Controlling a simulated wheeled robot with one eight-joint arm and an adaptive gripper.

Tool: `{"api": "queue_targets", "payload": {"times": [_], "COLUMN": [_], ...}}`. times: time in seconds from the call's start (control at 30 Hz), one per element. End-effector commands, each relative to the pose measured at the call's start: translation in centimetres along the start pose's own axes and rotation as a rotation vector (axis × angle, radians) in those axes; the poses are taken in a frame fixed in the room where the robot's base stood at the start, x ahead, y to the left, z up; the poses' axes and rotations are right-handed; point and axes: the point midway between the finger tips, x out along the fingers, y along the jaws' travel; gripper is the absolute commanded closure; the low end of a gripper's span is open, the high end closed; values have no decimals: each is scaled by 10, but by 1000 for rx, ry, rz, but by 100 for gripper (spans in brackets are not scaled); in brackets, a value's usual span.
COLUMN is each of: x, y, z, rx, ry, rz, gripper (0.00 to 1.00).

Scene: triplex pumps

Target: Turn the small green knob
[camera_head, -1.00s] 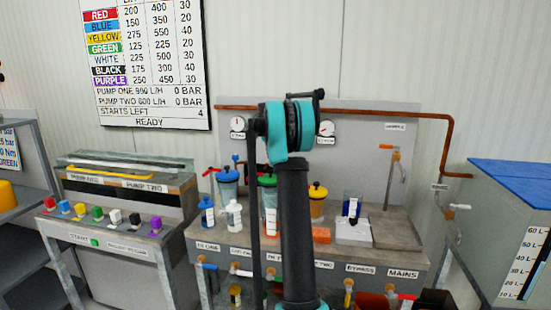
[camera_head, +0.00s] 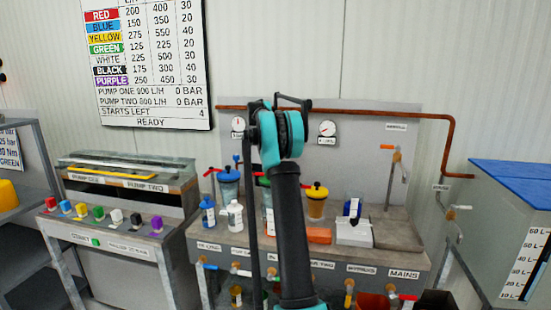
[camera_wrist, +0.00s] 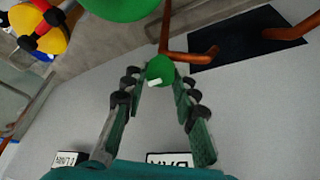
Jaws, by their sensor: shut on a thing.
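The small green knob (camera_wrist: 160,70) shows in the wrist view, with a short white mark on its near side. My gripper (camera_wrist: 160,76) has its two fingers on either side of the knob, and they are shut on it at the tips. In the head view my arm stands in front of the bench, so my gripper and the small knob are hidden there.
A large green round top (camera_wrist: 120,6) and a yellow cap with red and black parts (camera_wrist: 42,30) lie close by. Copper-coloured pipes (camera_wrist: 188,54) are just beyond the knob. A blue-capped vessel (camera_head: 228,176) and a yellow-capped one (camera_head: 317,192) stand on the bench.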

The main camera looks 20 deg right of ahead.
Motion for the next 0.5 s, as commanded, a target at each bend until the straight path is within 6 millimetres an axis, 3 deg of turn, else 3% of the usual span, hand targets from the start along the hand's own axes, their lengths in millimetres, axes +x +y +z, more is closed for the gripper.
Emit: {"api": "queue_targets", "payload": {"times": [0.43,0.47,0.5], "x": [0,0,0], "y": [0,0,0], "z": [0,0,0], "rx": [7,7,6], "ry": [-1,-1,-1], "rz": [2,2,2], "gripper": [100,68,63]}}
